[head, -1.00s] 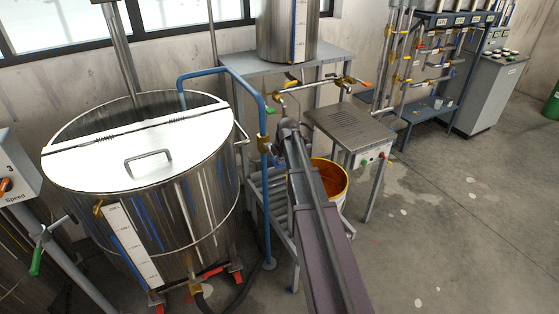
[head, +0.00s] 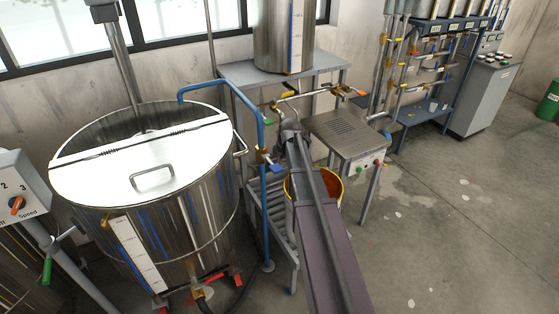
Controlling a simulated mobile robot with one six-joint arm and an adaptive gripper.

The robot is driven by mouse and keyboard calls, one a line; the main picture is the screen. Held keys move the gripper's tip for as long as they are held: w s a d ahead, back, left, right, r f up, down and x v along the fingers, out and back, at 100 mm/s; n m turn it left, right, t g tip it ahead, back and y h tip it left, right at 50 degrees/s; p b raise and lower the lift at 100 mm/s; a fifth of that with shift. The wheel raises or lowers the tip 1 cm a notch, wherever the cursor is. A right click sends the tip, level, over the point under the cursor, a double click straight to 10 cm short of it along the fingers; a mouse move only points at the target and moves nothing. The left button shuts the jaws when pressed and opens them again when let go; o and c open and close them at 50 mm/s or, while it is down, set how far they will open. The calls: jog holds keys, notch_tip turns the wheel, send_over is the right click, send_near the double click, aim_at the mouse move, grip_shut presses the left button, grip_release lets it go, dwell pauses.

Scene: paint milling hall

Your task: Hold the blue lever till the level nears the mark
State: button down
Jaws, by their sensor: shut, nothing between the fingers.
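A small blue lever (head: 275,165) shows beside the brass valve on the blue upright pipe (head: 262,200). My gripper (head: 288,132) is at the end of my arm, just right of this pipe and a little above the lever in the picture. It is shut and empty. Its fingertips are small and partly hidden, and I cannot tell whether they touch the lever. The large steel tank (head: 205,225) has a white level scale (head: 138,255) on its front. The raised tank (head: 272,40) has another scale (head: 297,35). I cannot read a level or mark on either.
A yellow-rimmed pail (head: 336,190) with orange-brown contents stands behind my arm. A steel-topped bench (head: 345,132) is right of it. Pipes with coloured handles cross above. A speed control box (head: 22,185) is at the left. The floor at right (head: 450,220) is clear.

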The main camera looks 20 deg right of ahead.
jog(key=shift+p+v, duration=1.8)
jog(key=shift+v, duration=0.55)
jog(key=shift+s, duration=0.15)
jog(key=shift+f, duration=0.1)
jog(key=s+a+f+m+g+b, duration=0.2)
jog(key=s+a+f+m+b, duration=0.1)
jog(key=s+a+m, duration=0.6)
jog(key=s+a+f+m+g+b, duration=0.1)
jog(key=s+a+f+m+b, duration=0.2)
jog(key=s+a+m, duration=0.6)
jog(key=shift+s+a+f+m+g, duration=0.5)
jog(key=shift+s+a, duration=0.45)
jog(key=shift+s, duration=0.85)
jog(key=shift+w, duration=0.15)
